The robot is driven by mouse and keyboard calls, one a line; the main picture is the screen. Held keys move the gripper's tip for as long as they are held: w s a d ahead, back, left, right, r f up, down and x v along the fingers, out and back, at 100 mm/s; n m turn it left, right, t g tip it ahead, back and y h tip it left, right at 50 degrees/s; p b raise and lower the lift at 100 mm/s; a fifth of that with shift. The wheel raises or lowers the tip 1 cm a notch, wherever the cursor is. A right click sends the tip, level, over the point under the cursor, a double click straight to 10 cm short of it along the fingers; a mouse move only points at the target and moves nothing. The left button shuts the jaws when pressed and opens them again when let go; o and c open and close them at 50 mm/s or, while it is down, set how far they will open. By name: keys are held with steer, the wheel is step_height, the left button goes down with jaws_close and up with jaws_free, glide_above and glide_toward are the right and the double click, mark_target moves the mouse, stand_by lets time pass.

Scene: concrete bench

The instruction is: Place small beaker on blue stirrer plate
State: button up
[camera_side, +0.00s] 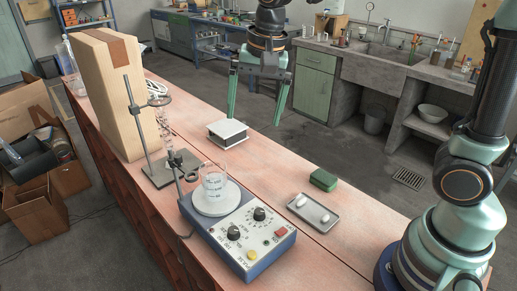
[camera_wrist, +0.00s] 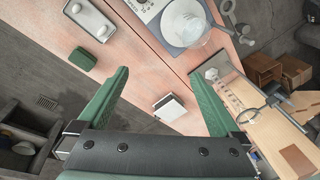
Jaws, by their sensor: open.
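The small beaker (camera_side: 214,186), clear glass with dark markings, stands upright on the round white top of the blue stirrer plate (camera_side: 243,236). In the wrist view the beaker (camera_wrist: 192,34) and the stirrer plate (camera_wrist: 149,10) are at the top, with the stirrer cut off by the edge. My gripper (camera_side: 254,121) is open and empty, with green fingers pointing down. It is apart from the beaker, up and to the right of it in the side view. The wrist view shows the gap between the spread fingers (camera_wrist: 160,74), with nothing held.
A small white-topped box (camera_side: 227,132) lies on the bench near my gripper.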

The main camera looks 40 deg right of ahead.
steer(key=s+d+n+t, duration=0.3)
steer(key=s+d+n, duration=0.5)
steer(key=s+n, duration=0.1)
steer(key=shift+s+d+f, duration=0.25)
steer(key=shift+s+d, duration=0.1)
steer(key=shift+s, duration=0.35)
steer(key=f+g, duration=0.3)
steer(key=f, duration=0.3)
steer(key=f+g, duration=0.3)
steer(key=f, duration=0.2)
steer(key=s+f+g, duration=0.1)
steer(key=f+g, duration=0.2)
steer(key=f, duration=0.3)
steer(key=shift+d+f+g, duration=0.3)
steer(key=shift+d+g, duration=0.1)
steer(key=shift+w, duration=0.1)
